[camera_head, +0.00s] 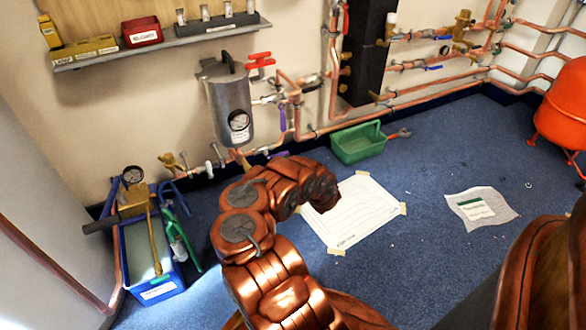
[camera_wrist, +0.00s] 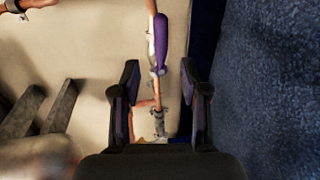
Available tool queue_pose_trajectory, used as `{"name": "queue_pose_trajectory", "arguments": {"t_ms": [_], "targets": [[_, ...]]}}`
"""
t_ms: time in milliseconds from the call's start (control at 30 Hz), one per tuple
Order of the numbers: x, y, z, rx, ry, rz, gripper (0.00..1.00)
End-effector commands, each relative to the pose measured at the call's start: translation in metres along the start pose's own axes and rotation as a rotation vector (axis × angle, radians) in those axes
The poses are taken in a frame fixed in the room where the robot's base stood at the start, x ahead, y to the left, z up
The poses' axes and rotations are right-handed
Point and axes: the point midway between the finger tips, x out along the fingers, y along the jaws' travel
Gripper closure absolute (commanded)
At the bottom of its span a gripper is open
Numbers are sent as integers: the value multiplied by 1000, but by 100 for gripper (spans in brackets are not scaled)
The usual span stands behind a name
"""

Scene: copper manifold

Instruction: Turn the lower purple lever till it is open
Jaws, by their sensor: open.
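A purple lever (camera_wrist: 161,42) lies lengthwise along a copper pipe near the blue skirting in the wrist view. In the head view, a small purple piece (camera_head: 278,154) low on the wall is partly hidden by my arm and looks like the lower lever. Another purple lever (camera_head: 282,117) hangs upright above it, beside the silver vessel. My gripper (camera_wrist: 160,88) is open, with one finger each side of the pipe line in the picture. The lever is beyond the fingertips, not between them. My gripper is hidden behind my arm in the head view.
A silver vessel (camera_head: 230,105) with a gauge and a red-handled valve (camera_head: 261,62) are above the lower pipe. A green bin (camera_head: 358,143) stands on the floor to the right. A blue tub (camera_head: 150,262) stands at left. Taped paper (camera_head: 352,212) lies on the carpet.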

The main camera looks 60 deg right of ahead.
Motion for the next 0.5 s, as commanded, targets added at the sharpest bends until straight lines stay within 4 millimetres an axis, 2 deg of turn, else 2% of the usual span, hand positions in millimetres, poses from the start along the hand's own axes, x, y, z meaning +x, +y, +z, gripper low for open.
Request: {"name": "queue_pose_trajectory", "arguments": {"t_ms": [200, 500], "targets": [[-18, -2, 3, 6, -7, -4, 56], [-29, -1, 1, -2, -2, -2, 56]]}}
